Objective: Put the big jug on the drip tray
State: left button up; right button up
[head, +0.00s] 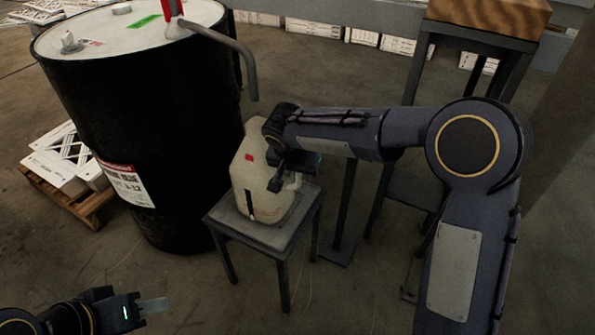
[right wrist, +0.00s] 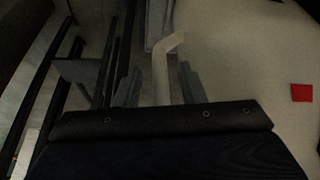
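The big jug (head: 262,180) is cream-coloured with a red patch and stands upright on a small grey stand (head: 222,218) beside the black drum. I cannot make out a drip tray separate from the stand's flat top. My right gripper (head: 277,181) is at the jug's right side, pointing down. In the right wrist view its fingers (right wrist: 160,88) are apart, with the jug's pale handle (right wrist: 165,62) between them and gaps on both sides. The jug's body (right wrist: 245,60) fills the right of that view. My left gripper (head: 150,307) is low at the left, empty; its finger opening is unclear.
The black drum (head: 150,130) with a bent grey spout pipe (head: 232,42) stands left of the jug. A taller dark stand (head: 480,38) with a wooden block is behind my right arm. White boxes (head: 65,165) lie on a pallet at the left. Floor in front is clear.

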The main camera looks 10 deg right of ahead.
jog(key=p+v, duration=0.3)
jog(key=v, duration=0.9)
jog(key=s+d+r+n+y, duration=0.1)
jog(key=s+d+r+y, duration=0.1)
jog(key=s+d, duration=0.95)
jog(key=s+d+f+n+y, duration=0.1)
jog(key=s+f, duration=0.1)
jog(key=s, duration=0.5)
jog(key=s+d+f+n+t+y, duration=0.1)
jog(key=s+f+y, duration=0.1)
jog(key=s, duration=0.6)
jog(key=shift+d+f+y, duration=0.25)
jog(key=shift+f+y, duration=0.05)
jog(key=shift+f, duration=0.25)
jog(key=shift+s, duration=0.1)
